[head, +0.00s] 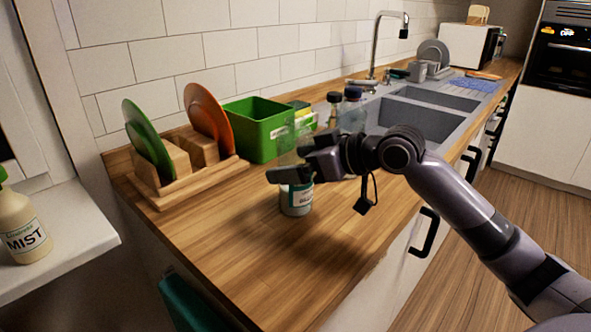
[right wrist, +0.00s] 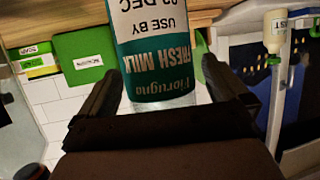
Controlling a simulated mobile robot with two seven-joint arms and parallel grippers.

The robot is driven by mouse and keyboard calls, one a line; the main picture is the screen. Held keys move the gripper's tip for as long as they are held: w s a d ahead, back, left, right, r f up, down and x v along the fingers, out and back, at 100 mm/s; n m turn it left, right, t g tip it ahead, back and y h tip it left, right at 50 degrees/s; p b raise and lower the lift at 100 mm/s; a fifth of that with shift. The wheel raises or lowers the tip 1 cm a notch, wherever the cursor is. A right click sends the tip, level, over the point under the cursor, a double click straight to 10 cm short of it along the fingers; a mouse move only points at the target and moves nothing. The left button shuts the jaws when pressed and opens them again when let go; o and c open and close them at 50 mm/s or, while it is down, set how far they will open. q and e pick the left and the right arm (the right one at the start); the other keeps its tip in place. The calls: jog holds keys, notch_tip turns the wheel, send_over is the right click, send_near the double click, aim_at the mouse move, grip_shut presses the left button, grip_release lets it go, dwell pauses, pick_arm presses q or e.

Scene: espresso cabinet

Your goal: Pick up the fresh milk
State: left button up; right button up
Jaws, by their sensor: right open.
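The fresh milk is a bottle with a white and teal label, standing on the wooden counter (head: 235,235). In the head view the milk bottle (head: 297,200) is partly hidden behind my right gripper (head: 290,172). In the right wrist view the milk bottle (right wrist: 158,50) appears upside down, with its "FRESH MILK" and "USE BY" text readable. It lies between the two fingers of my right gripper (right wrist: 165,90). The fingers are open, with a visible gap on each side of the bottle. My left gripper is not in view.
A wooden rack (head: 190,185) with a green plate (head: 148,142) and an orange plate (head: 208,120) stands to the left. A green bin (head: 256,130) is behind the bottle. Small bottles (head: 351,112) stand by the sink (head: 425,118). The counter's front left is clear.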

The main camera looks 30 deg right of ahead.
jog(key=shift+c, duration=0.3)
jog(key=c, duration=1.3)
jog(key=shift+r, duration=0.15)
jog(key=shift+c, duration=0.2)
